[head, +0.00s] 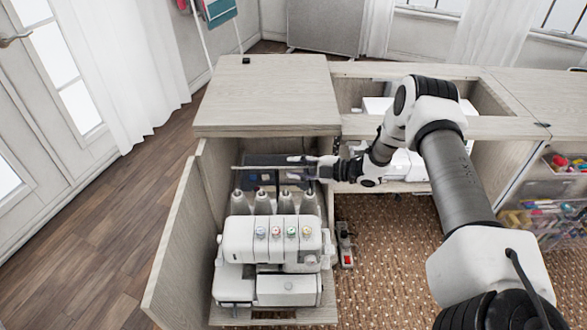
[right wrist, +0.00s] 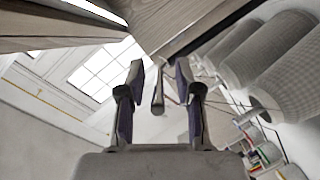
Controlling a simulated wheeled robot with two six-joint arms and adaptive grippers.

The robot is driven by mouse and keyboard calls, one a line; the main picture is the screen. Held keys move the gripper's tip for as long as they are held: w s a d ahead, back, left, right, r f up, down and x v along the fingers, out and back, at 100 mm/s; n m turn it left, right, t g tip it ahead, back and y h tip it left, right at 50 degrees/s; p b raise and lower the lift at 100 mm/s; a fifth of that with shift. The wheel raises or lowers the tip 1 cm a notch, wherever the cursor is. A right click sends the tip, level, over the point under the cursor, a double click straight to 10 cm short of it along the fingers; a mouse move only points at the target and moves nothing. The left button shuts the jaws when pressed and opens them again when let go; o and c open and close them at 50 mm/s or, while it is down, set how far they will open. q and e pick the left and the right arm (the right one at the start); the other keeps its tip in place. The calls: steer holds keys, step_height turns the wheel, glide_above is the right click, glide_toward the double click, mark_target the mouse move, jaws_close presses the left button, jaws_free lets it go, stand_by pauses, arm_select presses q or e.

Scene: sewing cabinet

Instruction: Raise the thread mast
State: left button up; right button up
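The white serger (head: 272,240) stands in the open cabinet bay, with several grey thread cones (head: 263,203) behind it. The thread mast (head: 248,167) shows as a thin horizontal bar just above the cones, under the cabinet top. My right gripper (head: 297,168) reaches in from the right at the mast's height. In the right wrist view the gripper (right wrist: 158,78) is open, and a thin grey rod of the mast (right wrist: 158,92) stands between its fingers, with a gap on both sides. Whether the rod is deep between the pads is unclear. My left gripper is not in view.
The wooden cabinet top (head: 265,95) overhangs the bay close above the gripper. An open door panel (head: 180,250) bounds the left side. A presser foot pedal (head: 345,245) lies right of the serger. Bins of spools (head: 545,215) stand at the right.

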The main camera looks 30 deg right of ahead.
steer(key=shift+w+a, duration=0.15)
jaws_close()
step_height(320, 180, up, 19)
steer(key=p, duration=1.5)
steer(key=shift+r, duration=0.2)
steer(key=shift+w, duration=0.15)
